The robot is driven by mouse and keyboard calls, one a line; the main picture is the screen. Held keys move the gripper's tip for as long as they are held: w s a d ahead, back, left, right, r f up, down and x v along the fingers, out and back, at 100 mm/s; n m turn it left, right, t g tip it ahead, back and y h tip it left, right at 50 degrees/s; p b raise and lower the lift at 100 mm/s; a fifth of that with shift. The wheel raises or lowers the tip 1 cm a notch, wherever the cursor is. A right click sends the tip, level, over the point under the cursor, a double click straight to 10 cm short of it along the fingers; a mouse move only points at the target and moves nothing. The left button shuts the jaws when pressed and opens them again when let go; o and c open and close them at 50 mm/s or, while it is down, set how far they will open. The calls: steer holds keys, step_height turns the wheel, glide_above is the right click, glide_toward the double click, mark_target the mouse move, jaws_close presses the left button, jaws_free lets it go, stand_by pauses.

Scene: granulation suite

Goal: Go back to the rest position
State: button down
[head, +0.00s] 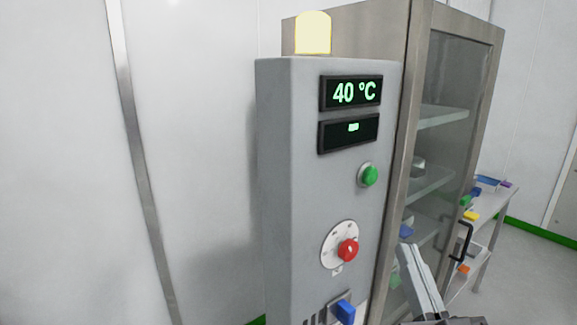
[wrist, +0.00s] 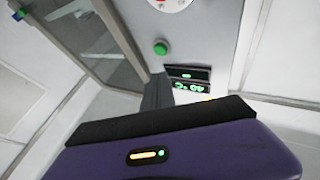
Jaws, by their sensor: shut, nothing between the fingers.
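My gripper (head: 408,252) is at the lower right of the head view, in front of the glass-doored cabinet and right of the grey control panel (head: 273,190). Its pale grey fingers point up and are together, with nothing held. In the wrist view my gripper (wrist: 158,78) shows as closed grey fingers beyond my purple hand, and the panel appears upside down behind them. The panel carries a 40 °C display (head: 351,93), a second display (head: 348,132), a green button (head: 369,175), a red knob (head: 348,250) and a blue switch (head: 344,312). The fingers appear clear of the controls.
The steel cabinet (head: 392,170) has a glass door and a black handle (head: 463,243). A yellow lamp (head: 313,33) tops the panel. A side table (head: 487,235) with small coloured items stands at right. White wall (head: 190,130) fills the left.

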steer(key=s+d+f+g, duration=0.1)
steer(key=s+f+g, duration=0.3)
steer(key=s+f, duration=0.8)
steer(key=s+d+f+g+h, duration=0.1)
steer(key=s+d+f+g, duration=0.1)
steer(key=s+f, duration=1.1)
steer(key=s+g, duration=0.1)
steer(key=s, duration=0.7)
steer(key=shift+f+n+g, duration=0.25)
steer(key=shift+n+g, duration=0.15)
steer(key=shift+w+d, duration=0.1)
steer(key=shift+d, duration=0.1)
stand_by(0.5)
